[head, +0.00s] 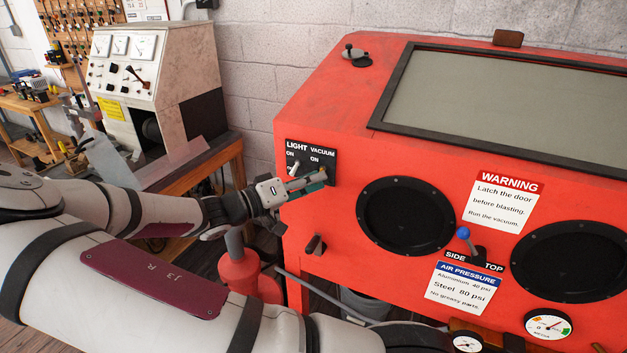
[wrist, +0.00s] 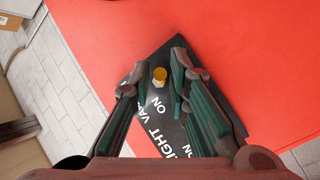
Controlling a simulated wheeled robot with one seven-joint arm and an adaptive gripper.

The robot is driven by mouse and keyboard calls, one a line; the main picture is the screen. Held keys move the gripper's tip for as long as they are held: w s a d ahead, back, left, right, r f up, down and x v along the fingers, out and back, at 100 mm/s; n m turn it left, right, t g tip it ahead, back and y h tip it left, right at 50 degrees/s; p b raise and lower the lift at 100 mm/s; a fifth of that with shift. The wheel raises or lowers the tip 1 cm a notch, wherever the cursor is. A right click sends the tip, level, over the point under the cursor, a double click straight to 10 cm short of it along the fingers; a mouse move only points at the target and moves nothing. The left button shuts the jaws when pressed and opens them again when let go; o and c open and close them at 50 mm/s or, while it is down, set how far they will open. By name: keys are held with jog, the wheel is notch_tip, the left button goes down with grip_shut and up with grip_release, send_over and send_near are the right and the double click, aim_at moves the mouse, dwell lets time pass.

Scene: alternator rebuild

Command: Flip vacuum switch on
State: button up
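The black switch panel (head: 323,158) on the red cabinet is labelled LIGHT and VACUUM, each with ON beneath. My gripper (head: 309,182) is right at the panel's lower part, its fingers covering much of the vacuum side in the head view. In the wrist view my gripper (wrist: 160,64) is open, with one finger on each side of a yellow-tipped toggle (wrist: 159,75), the vacuum switch by its label. A gap shows around the toggle; I cannot tell whether either finger touches it. The light switch (head: 294,167) shows left of my fingers in the head view.
The red blasting cabinet (head: 345,115) has a window, two round black glove ports (head: 406,219) and a blue-knobbed lever (head: 463,234). A small dark knob (head: 315,244) sticks out below the panel. A grey instrument bench (head: 150,75) stands at the left.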

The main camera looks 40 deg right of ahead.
grip_shut()
jog(key=y+p, duration=0.1)
jog(key=r+n+y+p, duration=0.1)
jog(key=p, duration=0.1)
jog(key=shift+s+r+y, duration=0.15)
jog(key=shift+r+y, duration=0.1)
jog(key=shift+y, duration=0.15)
jog(key=shift+r+n+y+p, duration=0.4)
jog(key=shift+n+y+p, duration=0.3)
jog(key=shift+y, duration=0.5)
jog(key=shift+w+d+r+n+y+b, duration=0.15)
jog(key=shift+r+n+y+b, duration=0.15)
jog(key=shift+y, duration=0.45)
jog(key=shift+w+r+n+y+b, duration=0.1)
jog(key=shift+w+r+n+y, duration=0.1)
jog(key=shift+n+y, duration=0.4)
jog(key=shift+s+y, duration=0.1)
jog(key=shift+y, duration=0.15)
